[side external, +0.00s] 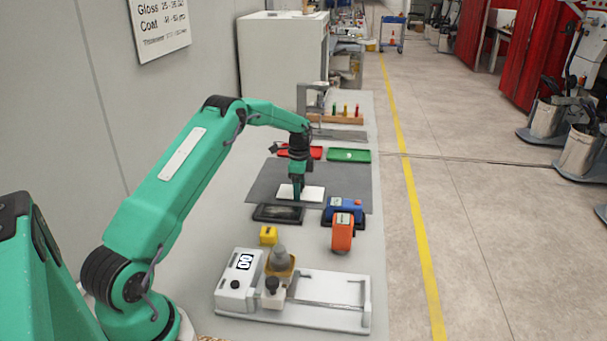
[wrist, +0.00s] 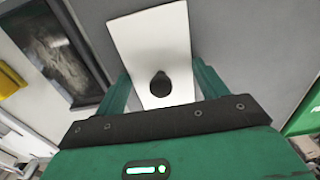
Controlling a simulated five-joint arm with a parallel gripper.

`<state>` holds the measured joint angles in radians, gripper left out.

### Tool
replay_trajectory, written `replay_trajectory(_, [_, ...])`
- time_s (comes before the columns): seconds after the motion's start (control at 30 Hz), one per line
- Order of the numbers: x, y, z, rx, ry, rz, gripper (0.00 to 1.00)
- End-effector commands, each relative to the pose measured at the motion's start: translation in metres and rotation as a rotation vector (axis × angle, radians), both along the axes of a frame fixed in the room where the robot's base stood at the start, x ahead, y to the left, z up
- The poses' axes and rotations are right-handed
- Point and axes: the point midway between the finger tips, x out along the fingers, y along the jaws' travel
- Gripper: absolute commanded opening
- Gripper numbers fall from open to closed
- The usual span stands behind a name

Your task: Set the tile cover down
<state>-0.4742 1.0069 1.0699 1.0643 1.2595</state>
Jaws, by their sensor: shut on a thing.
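The tile cover (wrist: 150,45) is a white flat plate with a black round knob (wrist: 160,85) in the wrist view. In the side view the white cover (side external: 313,193) lies level at the grey mat, under my gripper (side external: 297,194). I cannot tell whether it touches the mat. My gripper hides part of it there.
A black-framed dark tray (side external: 278,213) is close in front of the cover. A blue box (side external: 343,207) and an orange device (side external: 342,233) stand to the right. The grey mat (side external: 262,180) has bare room around the cover.

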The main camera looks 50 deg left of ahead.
Motion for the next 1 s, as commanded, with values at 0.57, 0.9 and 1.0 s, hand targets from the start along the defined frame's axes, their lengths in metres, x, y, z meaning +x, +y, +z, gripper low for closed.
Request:
replay_trajectory(0.57, [0.0,0.0,0.002,0.0,0.0,0.0,0.94])
replay_trajectory(0.9, [0.0,0.0,0.034,0.001,-0.002,0.0,0.94])
replay_trajectory(1.0, [0.0,0.0,0.05,0.001,-0.003,0.0,0.94])
